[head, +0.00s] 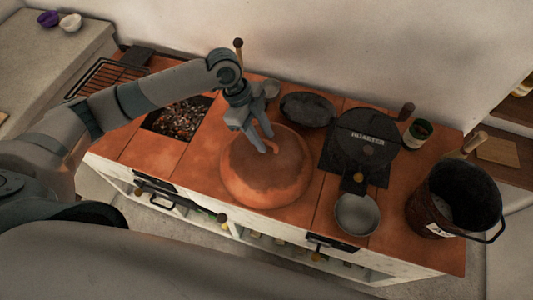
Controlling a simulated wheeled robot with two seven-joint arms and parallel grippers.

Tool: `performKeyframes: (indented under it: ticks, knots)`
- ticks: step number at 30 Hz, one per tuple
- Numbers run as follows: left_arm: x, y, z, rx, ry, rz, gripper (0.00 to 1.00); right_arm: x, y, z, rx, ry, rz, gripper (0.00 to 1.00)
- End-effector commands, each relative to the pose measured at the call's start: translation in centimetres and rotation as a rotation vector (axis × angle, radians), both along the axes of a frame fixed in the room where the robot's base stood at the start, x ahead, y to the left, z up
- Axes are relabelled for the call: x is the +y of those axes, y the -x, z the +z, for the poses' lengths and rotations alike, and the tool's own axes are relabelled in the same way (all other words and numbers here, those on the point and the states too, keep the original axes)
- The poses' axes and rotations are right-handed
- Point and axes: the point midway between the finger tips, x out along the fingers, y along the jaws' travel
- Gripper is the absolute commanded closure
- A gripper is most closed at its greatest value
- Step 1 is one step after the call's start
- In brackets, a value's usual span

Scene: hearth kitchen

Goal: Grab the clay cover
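The clay cover (262,187) is a large rounded terracotta dome with a darker, sooty upper part. It sits on the orange tiled counter in the middle of the head view. My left gripper (267,143) points down over the top of the cover, its two fingers apart at the cover's small top grip. The fingers look open; whether they touch the grip is unclear. The gripper hides part of the cover's far upper side. My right gripper is not in view.
An ember pit (180,119) lies left of the cover, under my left arm. A dark pan (307,108) is behind it. A black roaster (362,141), a metal bowl (357,214) and a black bucket (455,198) stand to the right. The wall rises behind the counter.

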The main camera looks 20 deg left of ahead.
Motion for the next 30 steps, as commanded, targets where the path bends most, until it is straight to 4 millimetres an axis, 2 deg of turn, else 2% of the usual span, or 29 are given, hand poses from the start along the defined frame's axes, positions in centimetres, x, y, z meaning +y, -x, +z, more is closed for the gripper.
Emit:
performKeyframes:
  ticks: [11,15,30]
  knots:
    - [0.00,0.01,0.01,0.000,0.000,0.000,0.67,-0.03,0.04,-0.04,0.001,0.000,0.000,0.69]
    - [0.01,0.01,0.02,0.000,0.000,0.000,1.00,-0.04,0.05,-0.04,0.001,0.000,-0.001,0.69]
    - [0.01,0.01,0.03,0.000,0.000,0.000,1.00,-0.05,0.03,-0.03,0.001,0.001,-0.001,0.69]
